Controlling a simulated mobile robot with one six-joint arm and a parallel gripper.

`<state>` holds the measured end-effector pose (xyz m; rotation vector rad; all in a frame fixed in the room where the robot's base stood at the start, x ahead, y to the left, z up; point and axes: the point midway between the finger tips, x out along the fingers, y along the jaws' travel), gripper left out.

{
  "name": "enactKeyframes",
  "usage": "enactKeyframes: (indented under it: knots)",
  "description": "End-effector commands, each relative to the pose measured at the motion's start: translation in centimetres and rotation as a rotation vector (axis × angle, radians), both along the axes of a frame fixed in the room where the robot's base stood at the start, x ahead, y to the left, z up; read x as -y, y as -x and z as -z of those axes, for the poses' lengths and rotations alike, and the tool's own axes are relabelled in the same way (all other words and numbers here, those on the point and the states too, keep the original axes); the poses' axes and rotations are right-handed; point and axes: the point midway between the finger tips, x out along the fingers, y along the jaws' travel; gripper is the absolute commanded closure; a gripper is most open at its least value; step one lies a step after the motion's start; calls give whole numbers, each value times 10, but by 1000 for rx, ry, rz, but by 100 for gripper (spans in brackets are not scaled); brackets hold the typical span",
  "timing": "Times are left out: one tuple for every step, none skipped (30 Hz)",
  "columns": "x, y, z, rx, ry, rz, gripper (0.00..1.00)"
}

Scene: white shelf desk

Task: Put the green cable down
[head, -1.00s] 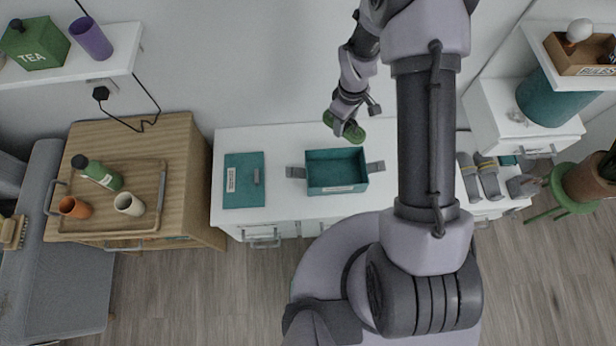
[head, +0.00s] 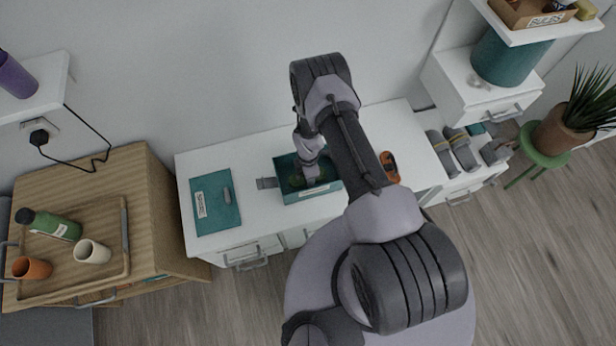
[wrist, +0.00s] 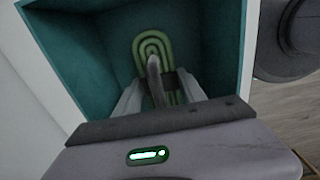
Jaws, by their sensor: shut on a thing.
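The green cable (wrist: 152,50) is a flat oval coil with a dark band around its middle. In the wrist view it is inside the teal box (wrist: 217,45), between my fingers, near the floor of the box; I cannot tell whether it touches the floor. My gripper (wrist: 158,88) is shut on the cable and reaches down into the box. In the head view the teal box (head: 284,170) stands on the white desk, and my gripper (head: 309,176) is over and inside it. The cable (head: 295,181) is mostly hidden there by my wrist.
A teal lid or folder (head: 213,215) lies left of the box. An orange object (head: 389,166) lies on the desk to the right, beside my arm. A wooden tray (head: 118,262) with a bottle and cups is at left. White desk (head: 255,150) is clear behind the box.

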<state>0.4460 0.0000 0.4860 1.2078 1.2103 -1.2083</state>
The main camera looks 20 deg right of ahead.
Motion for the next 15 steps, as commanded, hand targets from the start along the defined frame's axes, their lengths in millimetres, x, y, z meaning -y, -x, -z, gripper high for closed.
enactKeyframes:
  knots:
    - [0, 0, 8, 1, 0, 0, 97]
    - [0, 0, 7, 1, 0, 0, 97]
    - [0, -1, 6, 1, 0, 0, 97]
    - [0, -1, 5, 1, 0, 0, 97]
    - [0, -1, 5, 1, 0, 1, 97]
    - [0, -1, 5, 1, 0, 1, 97]
    - [0, -1, 5, 1, 0, 1, 97]
    - [0, -1, 6, 1, 0, 1, 97]
    - [0, -1, 7, 1, 0, 1, 97]
    - [0, -1, 9, 1, 0, 1, 97]
    - [0, -1, 9, 1, 0, 1, 97]
    - [0, 0, 8, 1, 0, 1, 45]
    - [0, 0, 8, 1, 0, 1, 39]
    - [0, 0, 8, 1, 0, 1, 33]
    - [0, 0, 8, 1, 0, 1, 31]
